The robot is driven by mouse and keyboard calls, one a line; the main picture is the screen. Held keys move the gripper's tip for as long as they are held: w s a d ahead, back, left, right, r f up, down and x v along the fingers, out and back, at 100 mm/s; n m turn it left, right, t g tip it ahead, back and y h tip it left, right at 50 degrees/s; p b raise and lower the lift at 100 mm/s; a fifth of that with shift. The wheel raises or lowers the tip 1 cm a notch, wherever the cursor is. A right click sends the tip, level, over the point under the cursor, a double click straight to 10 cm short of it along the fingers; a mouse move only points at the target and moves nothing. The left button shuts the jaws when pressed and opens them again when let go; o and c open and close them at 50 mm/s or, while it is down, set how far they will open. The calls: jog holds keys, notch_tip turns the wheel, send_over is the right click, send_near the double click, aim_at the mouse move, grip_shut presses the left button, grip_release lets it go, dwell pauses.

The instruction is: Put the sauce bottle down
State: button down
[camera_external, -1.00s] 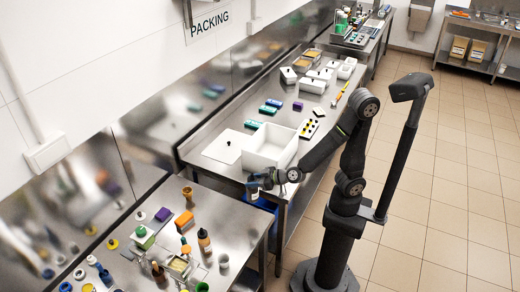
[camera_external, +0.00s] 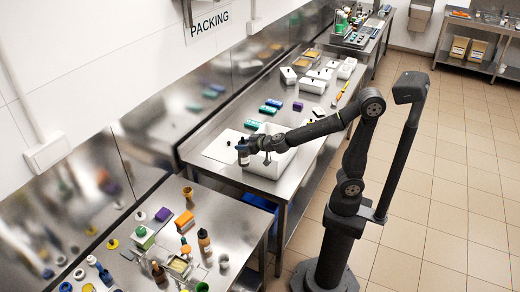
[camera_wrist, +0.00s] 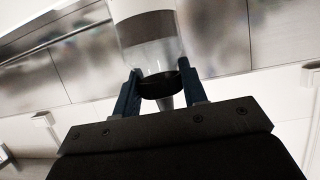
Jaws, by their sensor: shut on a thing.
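The sauce bottle (camera_wrist: 150,35) is between the two dark blue fingers of my gripper (camera_wrist: 158,92) in the wrist view. Its body is clear with a white band, and it has a black collar and a pale nozzle beyond it. The far end of the bottle is cut off by the top edge.
A white lid (camera_external: 217,147) lies left of the box. Teal packs (camera_external: 270,109) and white cartons (camera_external: 313,85) stand farther back. A nearer bench (camera_external: 235,232) holds several small items, including a brown bottle (camera_external: 204,241). Bare metal shows along the packing bench's front edge.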

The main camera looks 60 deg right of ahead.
jog(key=w+d+m+g+h, duration=0.1)
jog(key=w+d+m+h, duration=0.15)
jog(key=d, duration=1.05)
jog(key=w+d+m+g+h, duration=0.1)
jog(key=w+d+m+h, duration=0.2)
jog(key=d, duration=1)
jog(key=w+d+m+g+h, duration=0.15)
jog(key=w+d, duration=0.25)
jog(key=d, duration=0.8)
jog(key=s+d+f+m+g+h, duration=0.15)
jog(key=s+d, duration=0.45)
jog(key=d, duration=0.7)
jog(key=s+d+m+g+h, duration=0.25)
jog(key=s+d, duration=0.35)
jog(key=d, duration=0.7)
jog(key=s+d+f+m+g+h, duration=0.1)
jog(key=s+d+m+g, duration=0.15)
jog(key=s+d, duration=0.7)
jog(key=w+f, duration=1.4)
jog(key=w, duration=0.1)
jog(key=shift+d+f+t, duration=0.3)
jog(key=shift+d+t, duration=0.1)
